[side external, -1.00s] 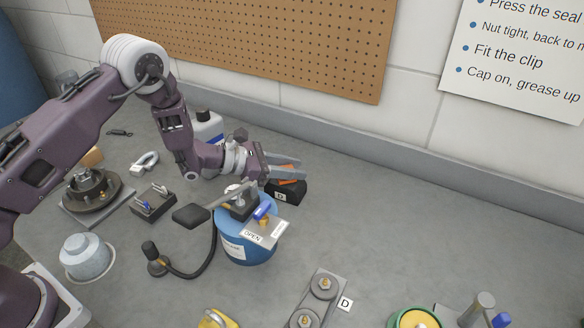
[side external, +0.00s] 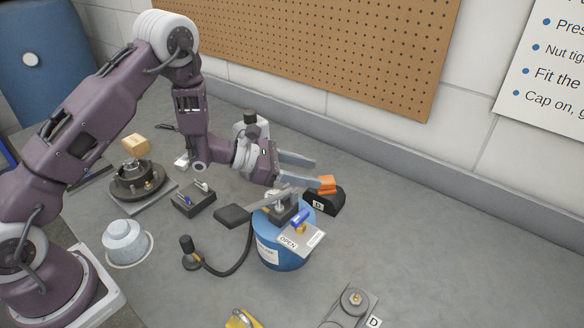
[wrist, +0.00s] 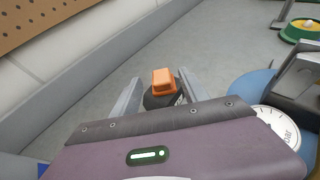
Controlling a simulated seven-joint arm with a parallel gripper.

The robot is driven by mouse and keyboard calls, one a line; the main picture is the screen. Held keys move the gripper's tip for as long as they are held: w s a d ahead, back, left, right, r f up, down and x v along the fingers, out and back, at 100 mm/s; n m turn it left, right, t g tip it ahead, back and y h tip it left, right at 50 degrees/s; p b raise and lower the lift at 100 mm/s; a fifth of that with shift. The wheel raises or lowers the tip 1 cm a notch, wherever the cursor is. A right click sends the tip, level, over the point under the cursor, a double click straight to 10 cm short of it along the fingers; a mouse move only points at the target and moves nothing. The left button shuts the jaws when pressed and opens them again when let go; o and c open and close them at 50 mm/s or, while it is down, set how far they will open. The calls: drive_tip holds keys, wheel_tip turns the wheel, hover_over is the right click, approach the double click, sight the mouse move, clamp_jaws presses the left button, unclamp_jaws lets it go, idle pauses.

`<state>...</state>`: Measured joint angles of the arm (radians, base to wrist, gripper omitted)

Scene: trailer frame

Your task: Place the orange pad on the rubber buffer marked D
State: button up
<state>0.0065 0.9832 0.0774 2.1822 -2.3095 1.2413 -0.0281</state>
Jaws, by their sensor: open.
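The orange pad (side external: 327,185) rests on top of the black rubber buffer (side external: 331,203), behind the blue drum. The buffer's front has a small white label, probably D. In the wrist view the pad (wrist: 163,81) sits on the dark buffer (wrist: 157,101), ahead of and between my fingers. My gripper (side external: 317,172) is open and empty, its fingertips just left of the pad in the side view. I cannot tell whether a finger touches the pad.
The blue drum (side external: 277,250), with a lever and OPEN plate on top, stands close in front of my gripper. A plate with round mounts (side external: 352,302), also labelled D, lies at the bottom. The bench right of the buffer is clear; the wall rises behind.

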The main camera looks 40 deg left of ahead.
drive_tip(key=v, duration=0.5)
drive_tip(key=s+d+r+m+g+h, duration=0.2)
drive_tip(key=s+d+r+m, duration=0.15)
drive_tip(key=r, duration=0.25)
drive_tip(key=s+d+r+m+g+h, duration=0.1)
drive_tip(key=s+d+r+m+g, duration=0.1)
drive_tip(key=d+r+m, duration=0.3)
drive_tip(key=s+d+r+m+g+y, duration=0.1)
drive_tip(key=s+r+m+g, duration=0.1)
drive_tip(key=s+r+m, duration=0.35)
drive_tip(key=s+d+r+m+g, duration=0.2)
drive_tip(key=s+r+g, duration=0.1)
drive_tip(key=s, duration=0.5)
drive_tip(key=s+a+m+t+y, duration=0.1)
drive_tip(key=s+a+m+y, duration=0.5)
drive_tip(key=s, duration=0.5)
drive_tip(key=s+a+m+t+y, duration=0.2)
drive_tip(key=a+m+t+y, duration=0.2)
drive_tip(key=a, duration=0.4)
drive_tip(key=shift+s+f+m+y, duration=0.25)
drive_tip(key=shift+m+y, duration=0.25)
drive_tip(key=shift+y, duration=0.3)
